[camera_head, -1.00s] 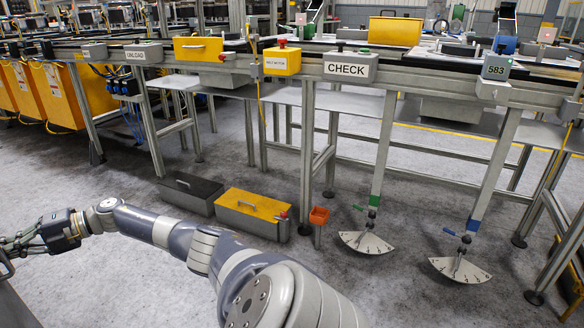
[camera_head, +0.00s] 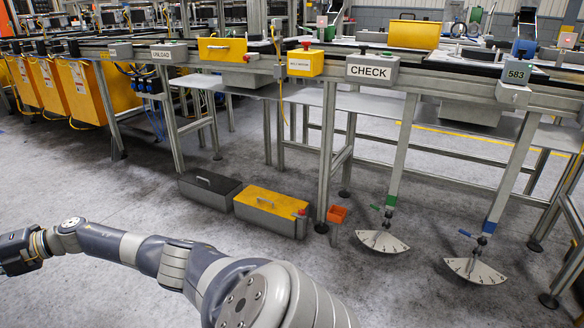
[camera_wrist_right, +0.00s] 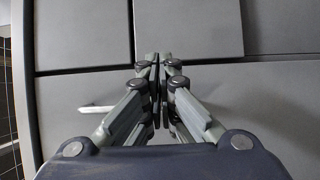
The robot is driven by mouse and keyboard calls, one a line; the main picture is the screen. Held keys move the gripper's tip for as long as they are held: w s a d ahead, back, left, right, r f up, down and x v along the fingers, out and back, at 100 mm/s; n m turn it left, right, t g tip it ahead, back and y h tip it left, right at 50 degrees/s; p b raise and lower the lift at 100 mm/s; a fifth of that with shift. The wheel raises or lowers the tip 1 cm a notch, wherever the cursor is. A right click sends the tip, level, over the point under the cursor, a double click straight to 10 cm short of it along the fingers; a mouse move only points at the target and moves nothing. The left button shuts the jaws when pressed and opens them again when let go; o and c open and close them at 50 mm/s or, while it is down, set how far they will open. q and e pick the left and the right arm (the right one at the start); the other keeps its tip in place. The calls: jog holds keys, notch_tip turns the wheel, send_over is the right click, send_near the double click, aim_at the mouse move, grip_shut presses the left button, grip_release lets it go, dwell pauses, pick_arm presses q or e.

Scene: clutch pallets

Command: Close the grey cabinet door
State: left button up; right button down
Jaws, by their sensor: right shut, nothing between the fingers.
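In the right wrist view, flat grey panels (camera_wrist_right: 80,30) with dark straight seams fill most of the picture, apparently the grey cabinet's front. I cannot tell which panel is the door or how far open it is. A pale bar (camera_wrist_right: 97,108), possibly a handle, shows left of the fingers. In the head view one of my arms reaches to the left edge, its gripper outside the picture. My left gripper is not in view.
A conveyor line with a CHECK sign (camera_head: 372,69) runs across the head view. A dark box (camera_head: 209,187) and a yellow-lidded box (camera_head: 270,207) stand on the floor beneath it. The grey floor (camera_head: 70,180) to their left is clear.

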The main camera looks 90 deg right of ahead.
jog(key=v, duration=1.2)
jog(key=shift+f, duration=0.1)
